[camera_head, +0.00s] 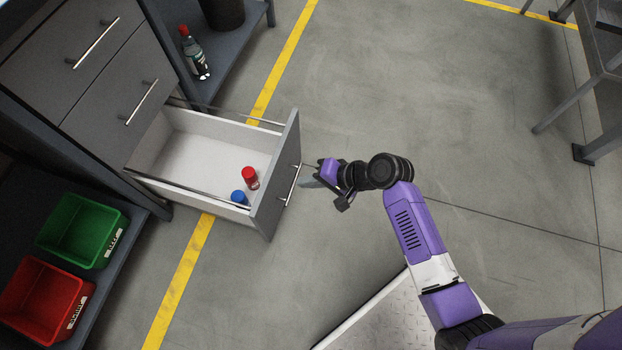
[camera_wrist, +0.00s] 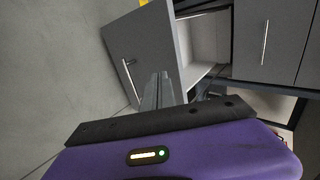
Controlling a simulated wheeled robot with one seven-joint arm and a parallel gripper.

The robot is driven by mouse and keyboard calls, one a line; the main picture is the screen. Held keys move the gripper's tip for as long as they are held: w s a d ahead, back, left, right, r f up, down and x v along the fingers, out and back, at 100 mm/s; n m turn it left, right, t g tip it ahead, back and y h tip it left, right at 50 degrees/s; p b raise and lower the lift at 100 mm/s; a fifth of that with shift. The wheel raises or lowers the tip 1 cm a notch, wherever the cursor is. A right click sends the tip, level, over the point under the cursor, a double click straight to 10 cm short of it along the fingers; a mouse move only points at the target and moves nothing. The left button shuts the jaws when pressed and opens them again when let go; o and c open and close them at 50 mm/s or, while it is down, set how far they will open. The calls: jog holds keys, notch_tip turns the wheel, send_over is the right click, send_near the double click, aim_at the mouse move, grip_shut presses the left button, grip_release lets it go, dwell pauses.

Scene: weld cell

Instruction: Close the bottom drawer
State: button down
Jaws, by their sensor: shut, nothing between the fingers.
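The bottom drawer (camera_head: 275,195) of the grey cabinet is pulled well out, its white inside showing. In the wrist view its grey front (camera_wrist: 150,48) and bar handle (camera_wrist: 129,82) are close ahead. Inside the drawer, near its front, are a red-capped item (camera_head: 250,178) and a blue-capped item (camera_head: 239,198). My gripper (camera_head: 305,183) is just outside the drawer front, close to the bar handle (camera_head: 291,184). Its fingers also show in the wrist view (camera_wrist: 158,82), shut and empty. I cannot tell whether the fingertips touch the front.
Two upper drawers with bar handles (camera_head: 95,42) are shut. A bottle (camera_head: 194,52) stands on a low shelf beyond the cabinet. A green bin (camera_head: 84,230) and a red bin (camera_head: 45,300) sit on the near shelf. The floor to the right is clear up to a metal bench (camera_head: 597,75).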

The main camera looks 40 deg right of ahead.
aim_at(271, 181)
jog(key=w+a+f+b, duration=0.1)
jog(key=w, duration=0.1)
jog(key=w+a+f+b, duration=0.1)
jog(key=w, duration=0.1)
jog(key=w+a+f+b, duration=0.1)
jog(key=a, duration=0.1)
jog(key=shift+w+a+f, duration=0.1)
jog(key=shift+w+f, duration=0.3)
jog(key=shift+w+a, duration=0.25)
jog(key=shift+w, duration=0.1)
jog(key=shift+r, duration=0.1)
